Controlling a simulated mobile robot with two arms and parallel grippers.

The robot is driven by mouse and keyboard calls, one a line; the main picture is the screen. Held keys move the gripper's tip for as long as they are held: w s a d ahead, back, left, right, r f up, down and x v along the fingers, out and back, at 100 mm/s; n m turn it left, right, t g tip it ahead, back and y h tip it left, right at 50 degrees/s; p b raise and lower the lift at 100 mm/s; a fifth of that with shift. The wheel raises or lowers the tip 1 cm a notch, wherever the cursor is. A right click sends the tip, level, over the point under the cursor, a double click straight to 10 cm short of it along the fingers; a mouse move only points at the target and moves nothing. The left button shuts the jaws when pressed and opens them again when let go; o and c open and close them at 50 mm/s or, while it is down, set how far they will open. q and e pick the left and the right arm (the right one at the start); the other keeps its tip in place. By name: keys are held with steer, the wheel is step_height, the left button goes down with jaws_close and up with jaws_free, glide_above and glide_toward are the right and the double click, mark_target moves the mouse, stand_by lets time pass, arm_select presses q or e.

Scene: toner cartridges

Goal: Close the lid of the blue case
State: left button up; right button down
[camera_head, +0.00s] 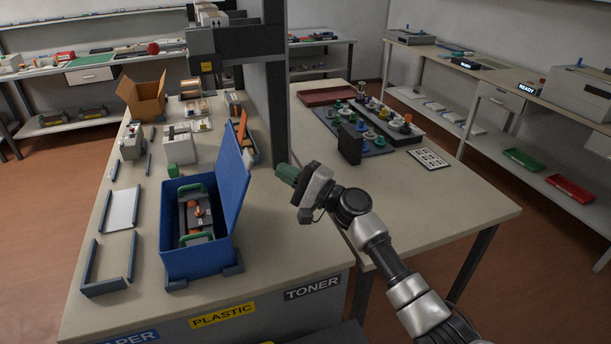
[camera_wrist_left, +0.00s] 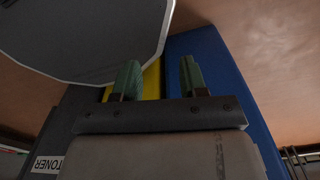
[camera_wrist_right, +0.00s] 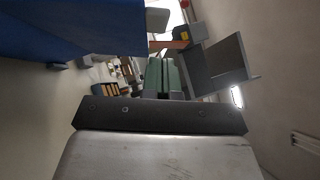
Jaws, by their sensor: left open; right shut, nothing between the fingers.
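The blue case (camera_head: 166,230) stands on the near bench. Its lid (camera_head: 232,180) is open and stands upright at the case's right side. Inside lies a dark cartridge (camera_head: 190,221) with green ends and an orange part. My right gripper (camera_head: 284,172) is shut and empty, to the right of the lid and apart from it. In the right wrist view the gripper (camera_wrist_right: 165,72) has its green fingers together, and a blue surface (camera_wrist_right: 85,28) fills the upper left. My left gripper (camera_wrist_left: 158,78) is open and empty in the left wrist view; it is outside the head view.
A white box (camera_head: 178,143), an open cardboard box (camera_head: 142,97) and a dark frame (camera_head: 88,265) share the bench. A dark post (camera_head: 277,110) rises behind the lid. The right table (camera_head: 440,215) holds several small parts at the back; its front is clear.

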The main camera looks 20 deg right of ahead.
mark_target(252, 157)
steer(key=a, duration=0.1)
steer(key=a+r+p, duration=0.1)
steer(key=a+p, duration=0.1)
steer(key=shift+w+a+r, duration=0.2)
steer(key=shift+w+r, duration=0.15)
arm_select(q)
steer(key=shift+w+a+r+p, duration=0.2)
steer(key=shift+w+r, duration=0.3)
steer(key=shift+r, duration=0.35)
steer(key=shift+w+a+r+p, duration=0.1)
steer(key=shift+w+a+r, duration=0.15)
steer(key=shift+w+r, duration=0.4)
arm_select(e)
steer(key=shift+a+r, duration=0.15)
steer(key=shift+a, duration=0.25)
